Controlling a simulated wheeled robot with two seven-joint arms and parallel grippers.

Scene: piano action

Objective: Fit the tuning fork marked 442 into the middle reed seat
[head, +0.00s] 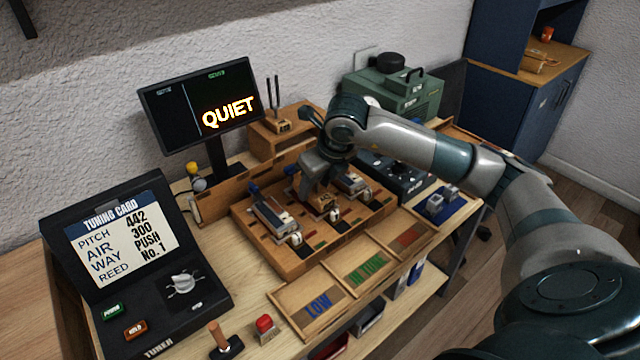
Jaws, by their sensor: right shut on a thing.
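My right gripper (322,188) reaches down over the middle of the wooden reed bed (292,258). It is shut on a small wooden-footed piece (323,206), apparently a tuning fork, low at the middle reed seat. The gripper hides most of this piece, and I cannot read a mark on it or tell whether it is seated. Another tuning fork (276,100) with two dark upright prongs stands on a wooden box (268,146) at the back; its mark is unreadable. Reed units (272,218) sit left and right of the gripper. My left gripper is out of view.
A monitor (200,110) reads QUIET. The tuning card (122,228) at left reads pitch 442, air 300, way push, reed No. 1. Trays marked LOW (300,288) and IN TUNE (350,252) lie in front. A green case (410,98) stands at the back right.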

